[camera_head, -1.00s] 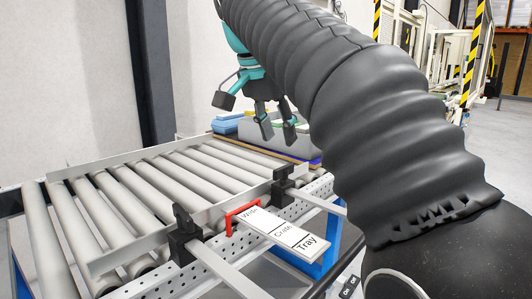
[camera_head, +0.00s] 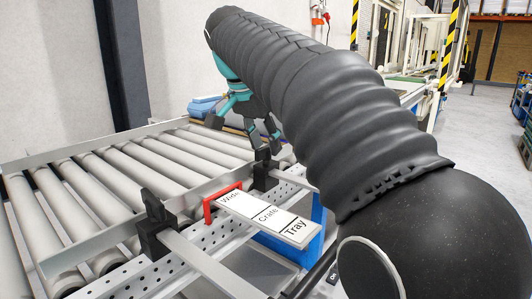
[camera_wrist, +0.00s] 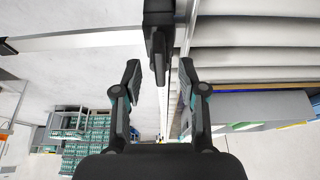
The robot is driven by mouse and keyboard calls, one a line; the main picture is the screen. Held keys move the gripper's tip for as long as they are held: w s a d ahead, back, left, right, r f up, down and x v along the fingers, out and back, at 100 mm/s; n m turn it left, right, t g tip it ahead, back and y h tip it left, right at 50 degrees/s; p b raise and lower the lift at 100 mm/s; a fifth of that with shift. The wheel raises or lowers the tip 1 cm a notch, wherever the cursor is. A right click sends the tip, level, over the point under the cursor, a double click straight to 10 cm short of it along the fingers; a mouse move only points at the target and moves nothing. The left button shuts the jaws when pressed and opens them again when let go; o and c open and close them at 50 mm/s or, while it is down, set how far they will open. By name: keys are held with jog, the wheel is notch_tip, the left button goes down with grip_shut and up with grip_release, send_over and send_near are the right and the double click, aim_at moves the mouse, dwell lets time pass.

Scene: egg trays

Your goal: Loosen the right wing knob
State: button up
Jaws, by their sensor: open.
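The right wing knob (camera_head: 263,154) is black and sits on top of the right black clamp (camera_head: 264,177) at the conveyor's side rail. My gripper (camera_head: 264,141) is open and points down right over this knob. In the wrist view the knob (camera_wrist: 158,58) stands between my two open fingers (camera_wrist: 159,78), near their tips, with a gap on both sides. The fingers do not grip it. The left wing knob (camera_head: 153,205) stands upright on the left clamp (camera_head: 150,240), away from my gripper.
A white sign plate (camera_head: 268,216) reading Wide, Crate, Tray slopes out between the clamps, beside a red bracket (camera_head: 208,207). Conveyor rollers (camera_head: 110,183) lie behind the guide rail. My dark arm covers the right part of the head view.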

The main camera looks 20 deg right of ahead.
jog(key=shift+x, duration=0.9)
grip_shut()
